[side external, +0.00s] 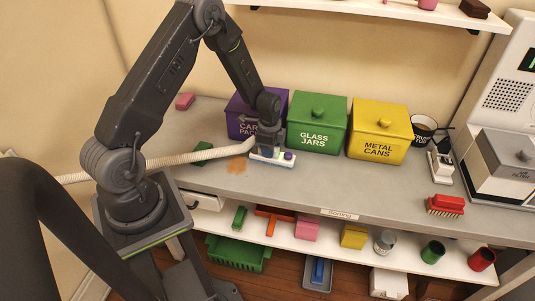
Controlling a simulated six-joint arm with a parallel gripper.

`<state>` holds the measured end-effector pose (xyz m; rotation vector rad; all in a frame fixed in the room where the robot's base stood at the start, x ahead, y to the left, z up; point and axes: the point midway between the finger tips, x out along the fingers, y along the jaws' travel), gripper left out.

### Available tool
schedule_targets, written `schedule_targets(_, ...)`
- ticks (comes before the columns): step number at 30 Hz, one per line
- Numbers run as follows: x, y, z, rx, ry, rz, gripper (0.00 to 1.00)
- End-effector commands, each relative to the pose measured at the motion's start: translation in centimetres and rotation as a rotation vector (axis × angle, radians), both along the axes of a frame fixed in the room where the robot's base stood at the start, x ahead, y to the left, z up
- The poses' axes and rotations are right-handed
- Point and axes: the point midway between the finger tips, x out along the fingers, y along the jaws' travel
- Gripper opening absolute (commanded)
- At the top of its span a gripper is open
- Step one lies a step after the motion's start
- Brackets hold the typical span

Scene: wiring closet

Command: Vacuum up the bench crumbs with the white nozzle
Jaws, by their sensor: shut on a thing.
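My gripper (269,142) is at the bench, in front of the purple bin, shut on the white nozzle (266,159). The nozzle is a wide white head with a blue part and a purple knob at its right end. It is low at the bench top; I cannot tell if it touches the surface. A ribbed cream hose (190,158) runs from it to the left behind my arm. The orange-brown crumbs (237,165) lie in a small patch on the bench just left of the nozzle.
A purple bin (243,119), a green "glass jars" bin (316,128) and a yellow "metal cans" bin (379,135) stand behind. A red brush (446,205) is at the right. The bench's middle front (340,187) is clear.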

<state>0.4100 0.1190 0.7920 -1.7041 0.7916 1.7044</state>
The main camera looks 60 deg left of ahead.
Motion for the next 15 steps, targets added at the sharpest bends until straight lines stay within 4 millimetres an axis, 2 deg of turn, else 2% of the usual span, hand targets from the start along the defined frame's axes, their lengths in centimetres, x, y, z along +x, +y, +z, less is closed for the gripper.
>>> schedule_targets(2,0.6,0.6,0.0,0.001,-0.002,0.002,0.05)
schedule_targets(6,0.5,0.4,2.4,0.002,-0.004,0.000,0.05)
schedule_targets(15,0.4,0.4,5.0,0.001,-0.003,0.000,0.05)
